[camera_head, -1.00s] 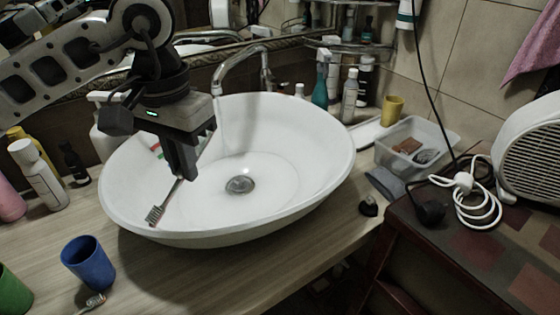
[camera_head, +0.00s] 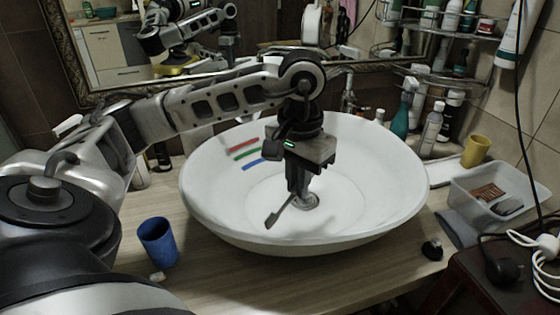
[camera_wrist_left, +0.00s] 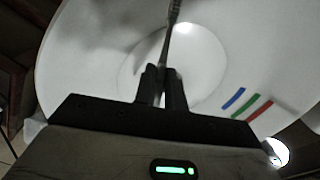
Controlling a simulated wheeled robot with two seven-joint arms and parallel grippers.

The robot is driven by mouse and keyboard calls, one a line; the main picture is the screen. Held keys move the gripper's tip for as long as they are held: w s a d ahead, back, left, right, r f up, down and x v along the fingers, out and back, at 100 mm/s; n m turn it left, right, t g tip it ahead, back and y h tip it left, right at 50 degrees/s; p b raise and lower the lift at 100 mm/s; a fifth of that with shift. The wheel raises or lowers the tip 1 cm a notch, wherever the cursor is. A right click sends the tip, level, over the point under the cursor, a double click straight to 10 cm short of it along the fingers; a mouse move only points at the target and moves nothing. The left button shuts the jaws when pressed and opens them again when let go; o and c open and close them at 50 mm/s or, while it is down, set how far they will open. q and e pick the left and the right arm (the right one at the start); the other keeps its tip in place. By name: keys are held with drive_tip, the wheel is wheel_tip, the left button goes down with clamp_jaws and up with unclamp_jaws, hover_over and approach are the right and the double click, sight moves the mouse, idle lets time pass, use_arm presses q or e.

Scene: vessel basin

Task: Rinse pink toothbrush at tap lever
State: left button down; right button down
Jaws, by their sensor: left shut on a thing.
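My left gripper (camera_head: 299,188) is shut on the toothbrush (camera_head: 279,211), over the white basin (camera_head: 400,205). The toothbrush slants down and left from the fingers, its head lowest; its colour looks greyish here, and pink cannot be made out. In the left wrist view, the fingers (camera_wrist_left: 162,88) grip the toothbrush (camera_wrist_left: 172,25), which points away over the basin (camera_wrist_left: 90,40). The drain (camera_head: 308,202) lies just behind the fingers. Part of the tap (camera_head: 348,97) shows behind the basin; my left arm hides its spout, and the lever is hard to tell. My right gripper is not in view.
Red, green and blue strips (camera_head: 246,153) lie on the basin's inner left wall. A blue cup (camera_head: 157,243) stands front left. A yellow cup (camera_head: 476,151), clear box (camera_head: 500,205) and bottles (camera_head: 432,128) stand right. A small black object (camera_head: 432,250) is near the counter edge.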

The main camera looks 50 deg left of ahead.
use_arm(q)
drive_tip(key=shift+n, duration=0.6)
drive_tip(key=shift+w+a+f, duration=0.65)
drive_tip(key=shift+w+a, duration=0.95)
drive_tip(key=shift+a, duration=0.55)
drive_tip(key=shift+w+a+f, duration=0.6)
drive_tip(key=shift+w+a, duration=0.95)
drive_tip(key=shift+a, duration=0.55)
drive_tip(key=shift+w+a+f, duration=0.65)
drive_tip(key=shift+w+a, duration=0.95)
drive_tip(key=shift+a, duration=0.55)
drive_tip(key=shift+w+d, duration=0.1)
drive_tip(key=shift+w+d+r+p, duration=0.1)
drive_tip(key=shift+w+d+p, duration=0.05)
drive_tip(key=shift+d+p, duration=0.15)
drive_tip(key=shift+d, duration=0.1)
drive_tip(key=shift+s+a, duration=0.2)
drive_tip(key=shift+a, duration=0.3)
drive_tip(key=shift+d, duration=0.1)
